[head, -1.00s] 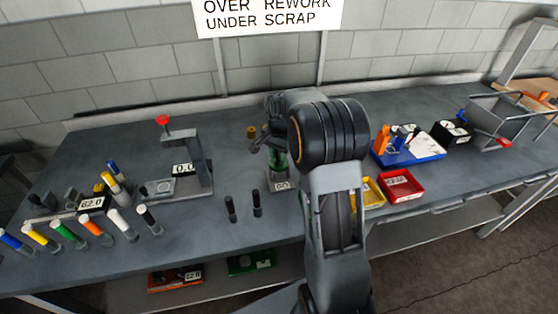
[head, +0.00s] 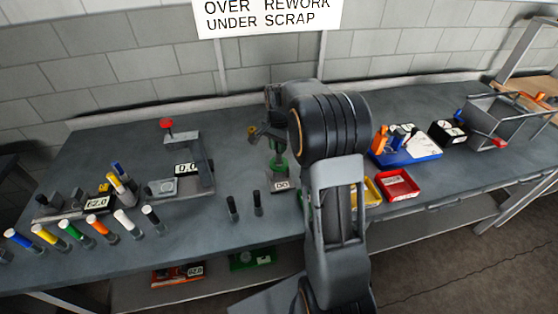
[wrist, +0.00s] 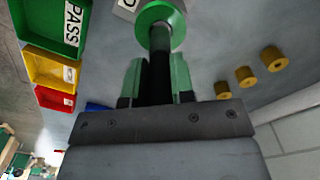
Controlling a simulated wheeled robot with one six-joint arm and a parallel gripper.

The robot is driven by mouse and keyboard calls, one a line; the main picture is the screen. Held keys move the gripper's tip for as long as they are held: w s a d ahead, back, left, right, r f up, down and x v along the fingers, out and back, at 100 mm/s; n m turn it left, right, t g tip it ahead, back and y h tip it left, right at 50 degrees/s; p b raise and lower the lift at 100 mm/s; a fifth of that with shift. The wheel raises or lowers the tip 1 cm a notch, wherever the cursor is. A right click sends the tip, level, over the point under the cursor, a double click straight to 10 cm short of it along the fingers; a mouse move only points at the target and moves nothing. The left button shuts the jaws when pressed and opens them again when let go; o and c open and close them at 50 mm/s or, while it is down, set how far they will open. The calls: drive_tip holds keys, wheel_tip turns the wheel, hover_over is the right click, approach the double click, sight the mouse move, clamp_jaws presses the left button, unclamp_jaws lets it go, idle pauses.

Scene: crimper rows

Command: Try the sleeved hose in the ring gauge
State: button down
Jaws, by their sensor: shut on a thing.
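My gripper (wrist: 158,82), with green-faced fingers, is shut on a dark hose (wrist: 159,75) in the wrist view. The hose points at the green ring gauge (wrist: 176,12), and its greyish end overlaps the ring opening. I cannot tell how deep it sits in the ring. In the head view my gripper (head: 272,135) is just above the green gauge (head: 279,171), which stands on a small labelled block (head: 281,185). My arm and gripper hide much of the hose there.
Several brass cylinders (wrist: 245,76) stand beside the gauge. Green PASS (wrist: 50,15), yellow (wrist: 48,68) and red (wrist: 53,100) trays lie on the other side. Two dark upright pieces (head: 257,203) stand near the front edge. A press-like tool (head: 200,160) and several coloured-capped pieces (head: 70,230) are to the left.

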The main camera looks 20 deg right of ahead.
drive_tip(key=shift+r+p, duration=1.6)
drive_tip(key=shift+r, duration=0.75)
